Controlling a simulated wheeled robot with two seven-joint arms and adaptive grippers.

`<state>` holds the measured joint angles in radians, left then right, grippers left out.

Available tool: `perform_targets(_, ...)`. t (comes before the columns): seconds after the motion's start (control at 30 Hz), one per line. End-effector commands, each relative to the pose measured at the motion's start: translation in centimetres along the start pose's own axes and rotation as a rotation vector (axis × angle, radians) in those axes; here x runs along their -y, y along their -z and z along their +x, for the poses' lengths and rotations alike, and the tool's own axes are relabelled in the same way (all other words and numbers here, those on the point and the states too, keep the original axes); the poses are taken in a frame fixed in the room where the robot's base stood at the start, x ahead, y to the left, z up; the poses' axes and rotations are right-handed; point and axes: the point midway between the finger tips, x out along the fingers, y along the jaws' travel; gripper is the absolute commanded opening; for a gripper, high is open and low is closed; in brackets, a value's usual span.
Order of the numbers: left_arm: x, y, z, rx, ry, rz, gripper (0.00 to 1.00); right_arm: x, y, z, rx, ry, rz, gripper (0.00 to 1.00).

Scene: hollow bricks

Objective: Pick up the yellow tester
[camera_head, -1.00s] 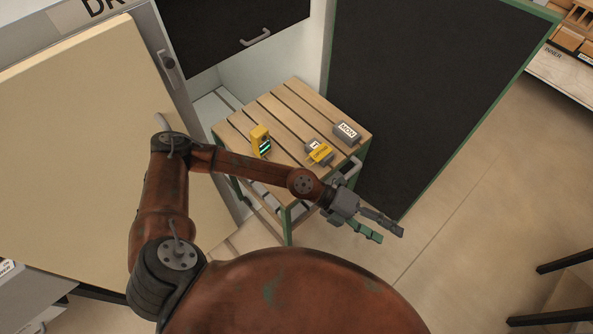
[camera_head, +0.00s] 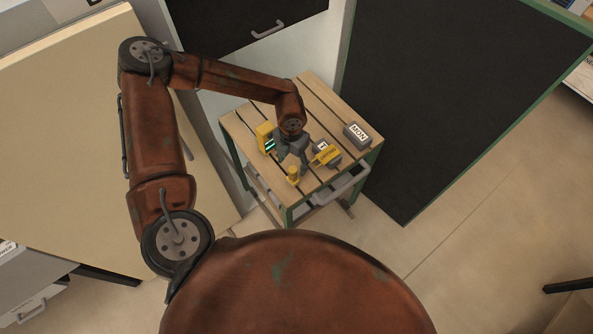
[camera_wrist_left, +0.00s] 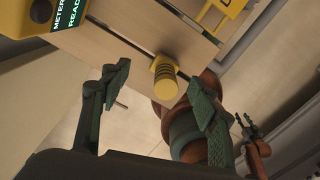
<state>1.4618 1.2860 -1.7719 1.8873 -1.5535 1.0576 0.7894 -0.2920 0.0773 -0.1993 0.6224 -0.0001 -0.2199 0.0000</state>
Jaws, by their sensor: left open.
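A yellow ribbed cylinder, which looks like the tester, stands on the slatted table near its front edge (camera_head: 293,175). It also shows in the left wrist view (camera_wrist_left: 164,77). My left gripper (camera_head: 293,157) is open and empty, low over the table just behind the cylinder. In the left wrist view the cylinder appears between the spread fingers of the gripper (camera_wrist_left: 162,92), apart from both. Another yellow device, a meter with a lit green display (camera_head: 265,137), stands to its left; the wrist view shows part of it (camera_wrist_left: 45,14).
A yellow clamp-like piece (camera_head: 328,155) lies by a grey block to the right of my gripper. A grey block marked MON (camera_head: 356,135) sits at the table's right. The slatted table (camera_head: 316,91) has a front handle (camera_head: 343,188). Open floor lies to the right.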

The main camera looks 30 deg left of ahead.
Motion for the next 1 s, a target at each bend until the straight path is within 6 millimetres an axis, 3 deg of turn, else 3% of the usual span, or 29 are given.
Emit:
perform_targets(0.17,0.3,0.0,2.0,-0.002,0.0,0.006,0.55,-0.1,0.9,0.2,-0.01,-0.001,-0.003,0.34)
perform_targets(0.43,1.1,0.5,5.3,-0.002,0.001,0.01,0.55,0.2,-1.9,0.0,0.022,0.002,0.004,0.34)
perform_targets(0.6,1.0,0.5,7.2,-0.002,0.002,0.004,0.55,0.1,-2.2,0.2,0.026,0.0,0.003,0.34)
perform_targets(0.87,0.9,0.6,7.5,-0.001,0.003,0.002,0.55,-0.2,-0.8,0.2,0.009,-0.002,-0.001,0.34)
perform_targets(1.0,0.9,0.6,7.5,-0.001,0.003,0.003,0.47,-0.2,-0.6,0.2,0.005,-0.003,-0.001,0.34)
